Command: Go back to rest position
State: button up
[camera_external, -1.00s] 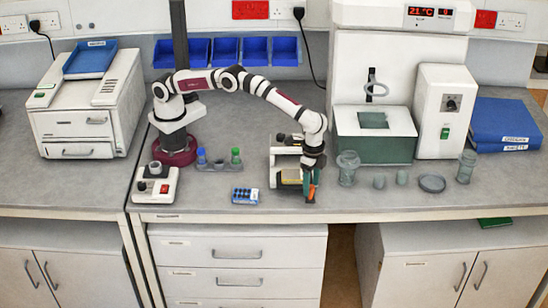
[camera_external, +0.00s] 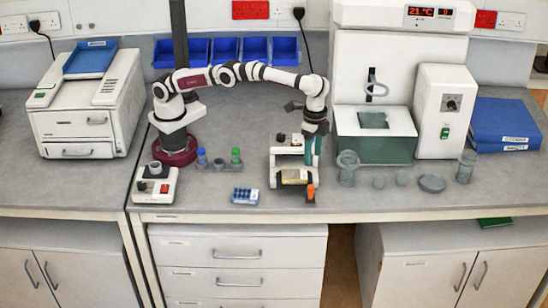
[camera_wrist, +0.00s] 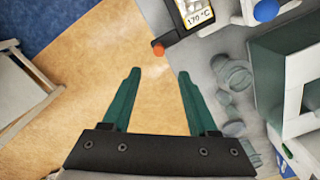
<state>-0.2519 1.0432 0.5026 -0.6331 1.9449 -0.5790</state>
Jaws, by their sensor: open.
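My gripper (camera_external: 313,160) hangs from the raised arm, pointing down, just above and behind the front right corner of a small white instrument (camera_external: 286,152). In the wrist view my gripper (camera_wrist: 157,74) shows two green fingers spread wide with nothing between them. The instrument's display (camera_wrist: 200,14) reads 170 °C in the wrist view. An orange knob (camera_external: 310,192) stands at the instrument's front right; in the wrist view it (camera_wrist: 158,48) lies beyond the fingertips, apart from them.
Glass jars (camera_external: 348,168) and a grey dish (camera_external: 432,183) stand to the right, before a green-fronted machine (camera_external: 375,148).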

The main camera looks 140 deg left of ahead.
jog(key=s+d+r+m, duration=0.1)
jog(key=s+d+r, duration=0.2)
jog(key=s, duration=0.4)
jog(key=s+d+r+m+y, duration=0.1)
jog(key=s+d+r+m, duration=0.1)
jog(key=s+d+r, duration=0.3)
jog(key=s+r+m, duration=0.1)
jog(key=s+r, duration=0.1)
jog(key=s, duration=0.6)
jog(key=s+d+f+m, duration=0.1)
jog(key=s+f, duration=0.3)
jog(key=s, duration=0.6)
jog(key=s+d+f+m, duration=0.1)
jog(key=s+f, duration=0.3)
jog(key=s, duration=0.6)
jog(key=shift+s+d+m+y, duration=0.2)
jog(key=shift+s+m+y, duration=0.2)
jog(key=shift+m, duration=0.5)
